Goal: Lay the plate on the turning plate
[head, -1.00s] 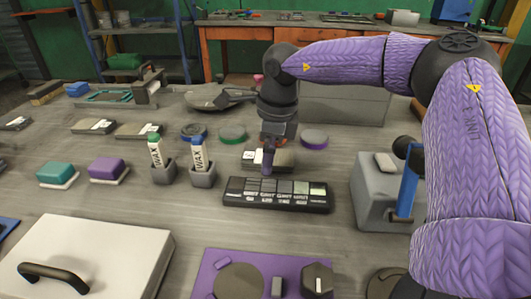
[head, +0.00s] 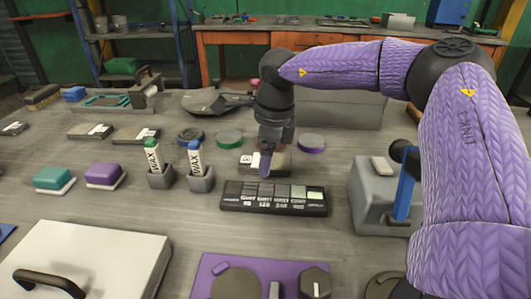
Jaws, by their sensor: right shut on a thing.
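My right gripper (head: 265,163) points down in the middle of the table, its purple finger against a flat grey plate with a white label (head: 283,164). It appears shut on that plate; the wrist and finger hide part of it. The plate lies low, at or close to the table top; I cannot tell whether it touches. A round dark disc (head: 237,284) lies on a purple board (head: 207,271) at the front edge of the view; it may be the turning plate, but I cannot be sure. My left gripper is out of view.
A black labelled strip (head: 273,208) lies just in front of the right gripper. Round pucks (head: 229,139) stand behind it, and two WAX sticks in holders (head: 201,180) to the left. A grey box with a blue lever (head: 372,215) stands right. A white lidded case (head: 110,245) fills the front left.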

